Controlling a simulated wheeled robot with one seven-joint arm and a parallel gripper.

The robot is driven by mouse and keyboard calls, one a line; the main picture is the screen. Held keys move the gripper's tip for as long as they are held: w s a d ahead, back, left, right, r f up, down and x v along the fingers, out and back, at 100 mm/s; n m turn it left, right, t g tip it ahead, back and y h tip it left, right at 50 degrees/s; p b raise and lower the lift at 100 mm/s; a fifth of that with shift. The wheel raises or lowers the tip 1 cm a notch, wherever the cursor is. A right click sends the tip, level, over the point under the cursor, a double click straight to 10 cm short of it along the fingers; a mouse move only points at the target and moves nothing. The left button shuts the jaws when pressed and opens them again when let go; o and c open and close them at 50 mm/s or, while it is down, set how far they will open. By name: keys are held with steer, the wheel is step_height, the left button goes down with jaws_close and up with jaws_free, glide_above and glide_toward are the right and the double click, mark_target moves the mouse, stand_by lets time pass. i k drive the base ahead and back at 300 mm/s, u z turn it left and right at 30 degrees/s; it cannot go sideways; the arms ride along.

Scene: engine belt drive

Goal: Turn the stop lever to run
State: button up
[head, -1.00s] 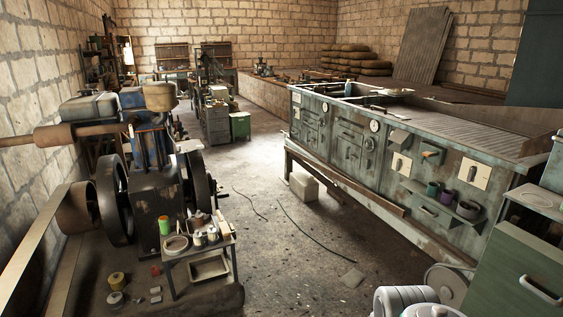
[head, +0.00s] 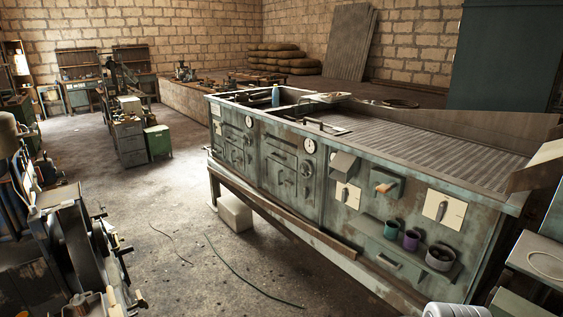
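Several controls sit on the front of the long green metal bench (head: 285,185). A dark lever on a pale plate (head: 443,208) is at the right and points roughly upright. A second dark lever on a smaller pale plate (head: 347,195) is to its left. An orange-handled lever on a box (head: 385,187) sits between them. I cannot read any markings, so I cannot tell which one is the stop lever or which setting it is in. My gripper is not in view; only a white part of my arm shows at the bottom right edge.
A dark engine with wheels (head: 80,240) stands at the left. Cups (head: 410,240) stand on a shelf on the bench front. A pale block (head: 235,213) lies under the bench, and cables (head: 240,270) lie on the floor.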

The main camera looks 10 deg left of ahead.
mark_target(38, 174)
steer(key=u, duration=0.1)
steer(key=i, duration=1.35)
steer(key=u, duration=1.05)
steer(key=i, duration=0.8)
steer(key=u, duration=1.15)
steer(key=i, duration=0.4)
steer(key=z, duration=0.75)
steer(key=i, duration=3)
steer(key=u, duration=2.6)
